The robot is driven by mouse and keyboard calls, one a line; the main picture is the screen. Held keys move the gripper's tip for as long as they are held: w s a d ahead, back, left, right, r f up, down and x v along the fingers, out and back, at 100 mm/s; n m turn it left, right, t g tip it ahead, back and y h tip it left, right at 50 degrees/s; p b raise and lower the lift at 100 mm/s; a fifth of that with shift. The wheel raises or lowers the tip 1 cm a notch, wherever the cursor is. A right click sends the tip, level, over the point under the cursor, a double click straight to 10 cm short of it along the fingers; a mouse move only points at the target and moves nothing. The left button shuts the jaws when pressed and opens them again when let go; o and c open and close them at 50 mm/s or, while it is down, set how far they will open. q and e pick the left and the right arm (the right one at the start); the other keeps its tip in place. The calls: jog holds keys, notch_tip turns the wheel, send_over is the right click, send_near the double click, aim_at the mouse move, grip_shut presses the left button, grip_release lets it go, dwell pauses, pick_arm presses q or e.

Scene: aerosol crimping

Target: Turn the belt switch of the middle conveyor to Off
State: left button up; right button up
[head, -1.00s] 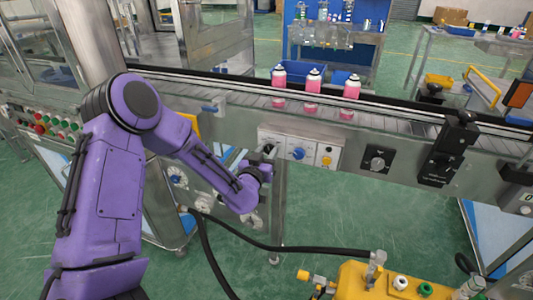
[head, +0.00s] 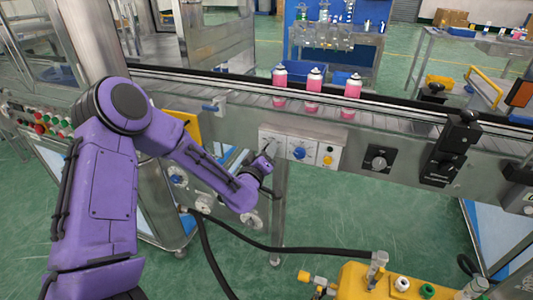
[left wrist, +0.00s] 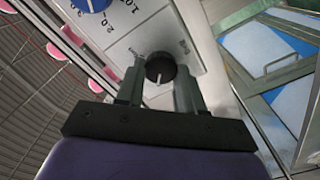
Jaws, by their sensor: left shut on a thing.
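The belt switch is a black round knob (left wrist: 160,68) on a pale panel, seen in the left wrist view with a white pointer line toward the bottom of the picture. Small labels lie on both sides of it, too blurred to read surely. My left gripper (left wrist: 159,82) has its two fingers closed on either side of the knob. In the head view my left gripper (head: 267,160) is at the left end of the switch panel (head: 301,136) and largely hides the knob. My right gripper is in neither view.
A blue dial (head: 299,153) and a yellow knob (head: 327,159) sit right of the gripper on the panel. Pink cans (head: 313,84) stand on the conveyor (head: 400,122) above. A black dial (head: 379,163) is farther right. A yellow machine (head: 385,282) and black hose lie below.

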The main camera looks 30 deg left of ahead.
pick_arm(q)
jog(key=shift+n, duration=0.4)
jog(key=o, duration=1)
jog(key=shift+o, duration=0.2)
jog(key=shift+s, duration=0.1)
jog(key=b+v, duration=0.1)
jog(key=v, duration=0.9)
jog(key=shift+s, duration=0.2)
jog(key=shift+a, duration=0.1)
